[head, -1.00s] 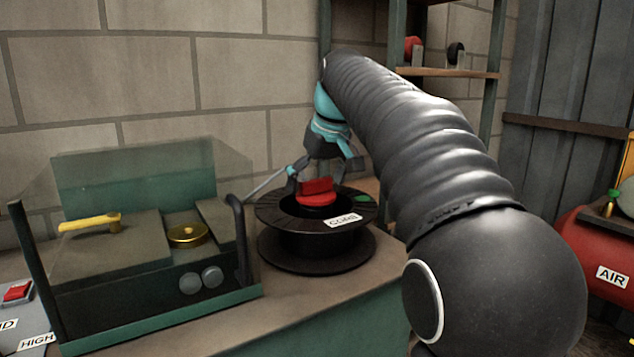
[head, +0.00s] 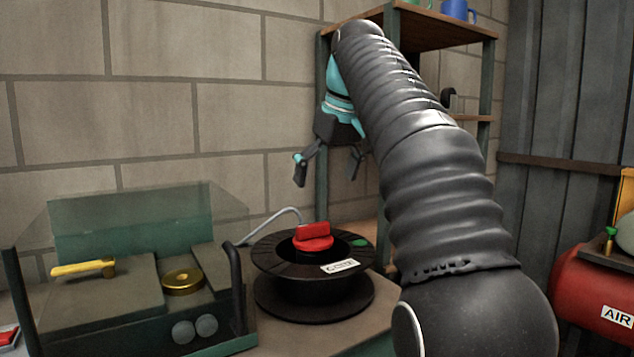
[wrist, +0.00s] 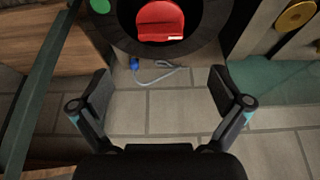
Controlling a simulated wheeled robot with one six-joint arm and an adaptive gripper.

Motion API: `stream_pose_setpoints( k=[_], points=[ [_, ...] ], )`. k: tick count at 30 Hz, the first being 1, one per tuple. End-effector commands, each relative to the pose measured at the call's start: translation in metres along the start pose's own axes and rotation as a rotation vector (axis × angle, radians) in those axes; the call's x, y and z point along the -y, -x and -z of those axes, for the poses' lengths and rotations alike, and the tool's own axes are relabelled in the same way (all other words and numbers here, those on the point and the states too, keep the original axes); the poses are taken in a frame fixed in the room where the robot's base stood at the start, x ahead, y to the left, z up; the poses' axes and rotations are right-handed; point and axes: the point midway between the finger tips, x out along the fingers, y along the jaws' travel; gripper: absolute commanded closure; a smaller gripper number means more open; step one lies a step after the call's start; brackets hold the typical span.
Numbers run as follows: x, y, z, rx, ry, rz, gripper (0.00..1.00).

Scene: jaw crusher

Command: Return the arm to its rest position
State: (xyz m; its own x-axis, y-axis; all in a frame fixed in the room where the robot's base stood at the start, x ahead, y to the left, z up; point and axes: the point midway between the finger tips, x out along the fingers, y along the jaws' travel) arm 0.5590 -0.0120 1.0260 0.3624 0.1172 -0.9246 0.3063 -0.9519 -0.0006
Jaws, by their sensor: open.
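My gripper (head: 328,168) is open and empty, with its fingers spread. It hangs in the air above a black spool (head: 312,284). A red knob (head: 313,237) sits in the middle of the spool, below the gripper and apart from it. In the wrist view my gripper (wrist: 160,95) has nothing between its fingers, and the red knob (wrist: 160,20) shows at the top, beyond the fingertips. My arm reaches up from the lower right, and its black sleeve hides part of the shelf.
A machine with a clear cover (head: 140,215), yellow handle (head: 84,268) and brass disc (head: 182,281) stands left on the bench. A shelf rack (head: 430,30) stands close behind my arm. A red air tank (head: 590,300) is at the right. The brick wall is behind.

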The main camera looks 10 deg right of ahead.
Motion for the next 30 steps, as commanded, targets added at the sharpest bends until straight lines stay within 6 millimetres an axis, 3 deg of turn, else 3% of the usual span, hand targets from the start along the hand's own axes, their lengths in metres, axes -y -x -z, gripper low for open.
stream_pose_setpoints(
  k=[5, 14, 23, 30],
  points=[
    [0.007, -0.001, -0.014, -0.004, -0.023, -0.007, 0.0],
    [0.03, -0.028, -0.079, -0.027, -0.113, -0.043, 0.0],
    [0.054, -0.079, -0.168, -0.052, -0.19, -0.082, 0.0],
    [0.073, -0.136, -0.254, -0.075, -0.237, -0.11, 0.0]
  ],
)
